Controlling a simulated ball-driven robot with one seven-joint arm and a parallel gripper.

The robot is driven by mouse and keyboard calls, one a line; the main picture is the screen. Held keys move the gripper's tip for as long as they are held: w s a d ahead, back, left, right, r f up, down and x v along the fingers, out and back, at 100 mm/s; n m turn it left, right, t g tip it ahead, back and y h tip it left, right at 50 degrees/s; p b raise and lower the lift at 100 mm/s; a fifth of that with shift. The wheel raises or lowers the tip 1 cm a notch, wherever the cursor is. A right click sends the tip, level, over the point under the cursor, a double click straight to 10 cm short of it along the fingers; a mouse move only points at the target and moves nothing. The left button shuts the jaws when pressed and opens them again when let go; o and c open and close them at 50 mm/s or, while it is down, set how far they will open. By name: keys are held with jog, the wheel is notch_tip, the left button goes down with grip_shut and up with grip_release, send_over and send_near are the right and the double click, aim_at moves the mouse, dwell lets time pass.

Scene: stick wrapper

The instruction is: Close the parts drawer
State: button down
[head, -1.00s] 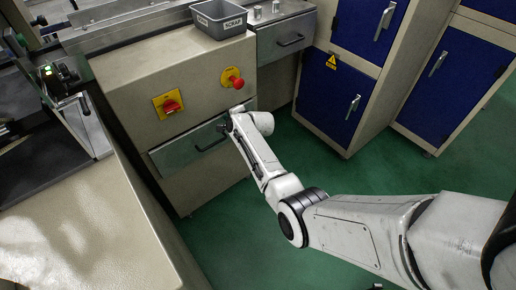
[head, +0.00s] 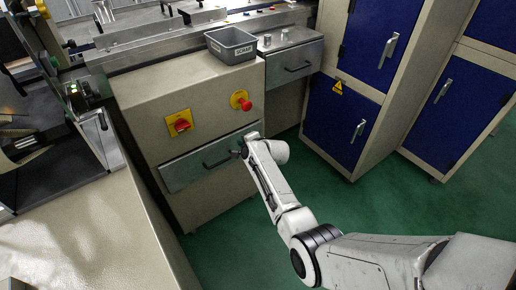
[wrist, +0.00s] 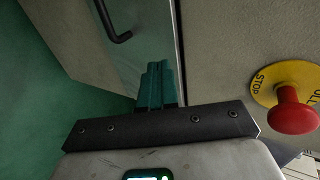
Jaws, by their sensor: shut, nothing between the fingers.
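A grey-green drawer front (head: 185,172) with a dark bar handle (head: 220,159) is low in the beige machine cabinet. In the wrist view the drawer front (wrist: 148,40) fills the upper middle, with its handle (wrist: 116,24) at upper left. A dark line runs between the front and the cabinet face; I cannot tell how far the drawer stands out. My gripper (head: 242,148) is at the drawer's right end, right of the handle. In the wrist view its teal fingers (wrist: 160,68) are shut and empty, pointing at the drawer front by its edge; contact is unclear.
A red stop button (head: 244,105) on a yellow plate and a red rotary switch (head: 181,125) are above the drawer. A grey scrap bin (head: 231,47) stands on top. Another drawer (head: 295,66) is at upper right. Blue cabinets (head: 345,108) stand right; green floor (head: 340,200) is open.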

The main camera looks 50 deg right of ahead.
jog(key=p+v, duration=0.2)
jog(key=v, duration=0.7)
jog(key=shift+f, duration=0.15)
